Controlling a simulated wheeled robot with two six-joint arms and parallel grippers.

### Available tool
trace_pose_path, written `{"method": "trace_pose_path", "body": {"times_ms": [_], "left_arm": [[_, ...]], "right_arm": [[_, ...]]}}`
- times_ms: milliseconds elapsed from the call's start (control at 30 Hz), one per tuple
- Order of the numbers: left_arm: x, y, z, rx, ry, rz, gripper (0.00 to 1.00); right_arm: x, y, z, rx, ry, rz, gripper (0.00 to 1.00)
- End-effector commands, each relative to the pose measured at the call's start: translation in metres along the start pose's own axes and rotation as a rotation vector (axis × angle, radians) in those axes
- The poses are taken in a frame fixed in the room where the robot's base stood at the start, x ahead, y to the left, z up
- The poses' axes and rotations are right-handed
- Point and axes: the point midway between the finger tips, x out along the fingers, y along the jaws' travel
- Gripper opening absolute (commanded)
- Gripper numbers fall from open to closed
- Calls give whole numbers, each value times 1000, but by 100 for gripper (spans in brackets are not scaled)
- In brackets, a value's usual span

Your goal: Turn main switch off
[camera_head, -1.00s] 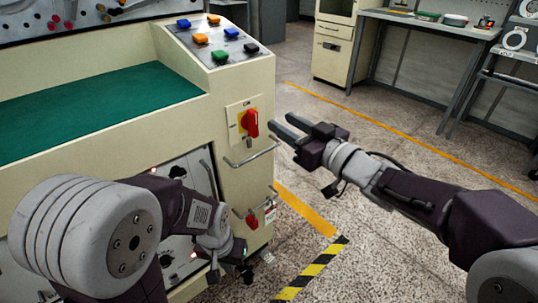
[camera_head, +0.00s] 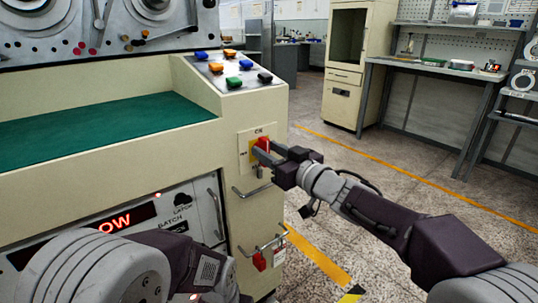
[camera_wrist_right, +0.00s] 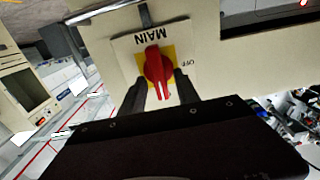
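The main switch is a red knob (camera_head: 263,144) on a yellow square and a pale plate (camera_head: 243,150), on the cream machine's front right. In the right wrist view, which is upside down, the red knob (camera_wrist_right: 157,70) has its grip lying between the plate's "MAIN" side and the opposite side, not turned sideways to "OFF". My right gripper (camera_head: 264,154) is at the switch. In the right wrist view its two dark fingers (camera_wrist_right: 161,94) are apart, one on each side of the knob, with gaps visible. My left arm is at lower left; its gripper is not visible.
Metal handles (camera_head: 252,190) stick out below the switch, with a second red knob (camera_head: 260,261) lower down. Coloured buttons (camera_head: 232,66) sit on the sloped panel above. A lit display (camera_head: 115,221) shows at left. Floor to the right is open.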

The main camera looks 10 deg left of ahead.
Motion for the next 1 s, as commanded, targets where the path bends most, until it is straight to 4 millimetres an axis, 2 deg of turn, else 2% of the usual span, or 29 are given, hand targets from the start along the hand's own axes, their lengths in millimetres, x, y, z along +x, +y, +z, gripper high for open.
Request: {"method": "trace_pose_path", "body": {"times_ms": [167,300,667,1000], "left_arm": [[0,0,0,0,0,0,0],[0,0,0,0,0,0,0],[-1,0,0,0,0,0,0],[-1,0,0,0,0,0,0]], "right_arm": [[0,0,0,0,0,0,38],[0,0,0,0,0,0,0],[0,0,0,-31,0,0,0],[-1,-3,1,-255,-1,1,0]]}}
